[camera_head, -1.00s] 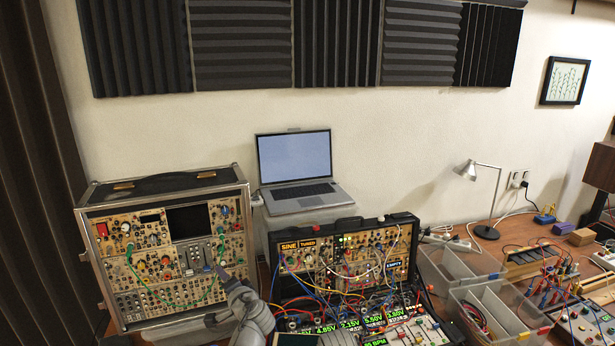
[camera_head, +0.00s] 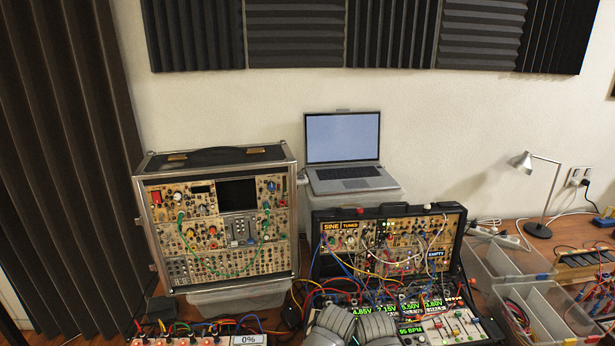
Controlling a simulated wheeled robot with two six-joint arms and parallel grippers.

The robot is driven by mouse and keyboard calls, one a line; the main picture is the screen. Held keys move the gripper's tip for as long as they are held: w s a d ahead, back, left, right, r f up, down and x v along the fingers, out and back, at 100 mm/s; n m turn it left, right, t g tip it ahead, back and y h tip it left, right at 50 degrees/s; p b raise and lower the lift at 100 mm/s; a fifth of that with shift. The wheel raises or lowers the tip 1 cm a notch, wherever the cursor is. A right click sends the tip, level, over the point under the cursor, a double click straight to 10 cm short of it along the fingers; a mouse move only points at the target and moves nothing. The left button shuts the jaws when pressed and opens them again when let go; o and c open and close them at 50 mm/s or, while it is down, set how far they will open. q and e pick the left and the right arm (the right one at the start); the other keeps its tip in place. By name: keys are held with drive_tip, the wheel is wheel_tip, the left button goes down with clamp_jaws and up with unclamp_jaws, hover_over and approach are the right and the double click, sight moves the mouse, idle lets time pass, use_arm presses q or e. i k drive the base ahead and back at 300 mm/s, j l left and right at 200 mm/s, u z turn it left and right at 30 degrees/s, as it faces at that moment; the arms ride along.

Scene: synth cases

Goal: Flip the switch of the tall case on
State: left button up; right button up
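The tall case (camera_head: 226,158) stands upright at the left of the table, a silver-edged box with a black top and handle. Its tan front panel is full of knobs and jacks, with a dark screen and green cables. A red switch (camera_head: 156,197) sits at the panel's upper left; I cannot tell its position. Nothing of mine touches the case. No fingertips of either gripper show.
A lower black case (camera_head: 463,226) with many patch cables stands right of the tall case. A laptop (camera_head: 345,172) sits open behind it. Clear bins (camera_head: 545,265) and a lamp (camera_head: 540,229) are at right. A cabled strip with a 0% display (camera_head: 249,340) lies in front.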

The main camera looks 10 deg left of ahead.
sight(156, 197)
drive_tip(key=u, duration=1.35)
